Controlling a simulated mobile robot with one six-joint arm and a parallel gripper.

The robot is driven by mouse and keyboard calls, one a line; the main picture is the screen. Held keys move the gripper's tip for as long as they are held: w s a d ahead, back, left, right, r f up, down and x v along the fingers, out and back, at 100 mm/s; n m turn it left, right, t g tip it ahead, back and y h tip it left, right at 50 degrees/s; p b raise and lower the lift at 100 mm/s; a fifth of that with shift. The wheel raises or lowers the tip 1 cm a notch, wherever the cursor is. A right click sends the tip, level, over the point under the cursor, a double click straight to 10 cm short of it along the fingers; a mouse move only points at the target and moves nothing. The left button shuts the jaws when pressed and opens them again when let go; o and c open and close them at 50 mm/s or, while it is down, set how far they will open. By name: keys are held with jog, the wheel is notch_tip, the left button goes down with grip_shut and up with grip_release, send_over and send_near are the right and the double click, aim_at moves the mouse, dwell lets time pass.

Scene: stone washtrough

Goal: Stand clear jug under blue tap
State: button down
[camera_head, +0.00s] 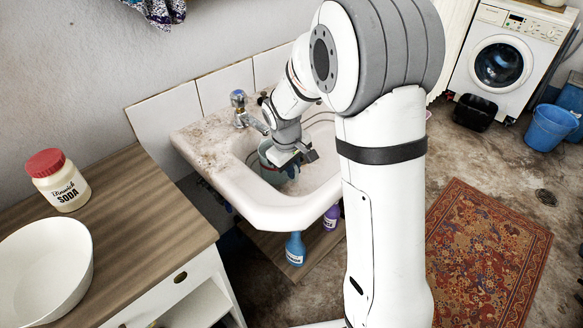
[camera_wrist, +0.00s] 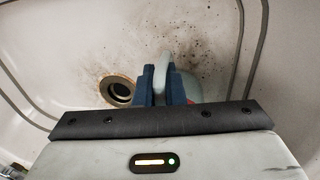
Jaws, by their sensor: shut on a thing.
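The clear jug (camera_head: 265,153) is pale greenish and sits low inside the white basin, partly hidden by my gripper in the head view. My gripper (camera_head: 292,163) is shut on the jug's handle. In the wrist view the pale handle (camera_wrist: 162,72) stands between the two blue-grey fingers of my gripper (camera_wrist: 162,88), and the jug's body (camera_wrist: 207,86) shows just beyond, to the right. I cannot tell whether the jug touches the basin floor.
The stained stone washtrough (camera_head: 205,138) has a round drain (camera_wrist: 118,90), left of the jug in the wrist view. A wooden counter (camera_head: 130,215) at left holds a soda jar (camera_head: 60,182) and a white bowl (camera_head: 45,268). Blue (camera_head: 295,250) and purple bottles stand below the basin.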

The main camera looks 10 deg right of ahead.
jog(key=c, duration=1.4)
grip_release()
jog(key=shift+c, duration=0.2)
jog(key=shift+o, duration=0.6)
jog(key=o, duration=0.5)
jog(key=shift+r, duration=0.1)
jog(key=r+p, duration=0.3)
jog(key=r, duration=0.1)
jog(key=s+r+p, duration=0.1)
jog(key=r+p, duration=0.2)
jog(key=r, duration=0.1)
jog(key=d+r+p, duration=0.1)
jog(key=r+p, duration=0.2)
jog(key=r, duration=0.2)
jog(key=shift+s+d+p, duration=0.1)
jog(key=shift+s+p, duration=0.2)
jog(key=shift+s, duration=0.05)
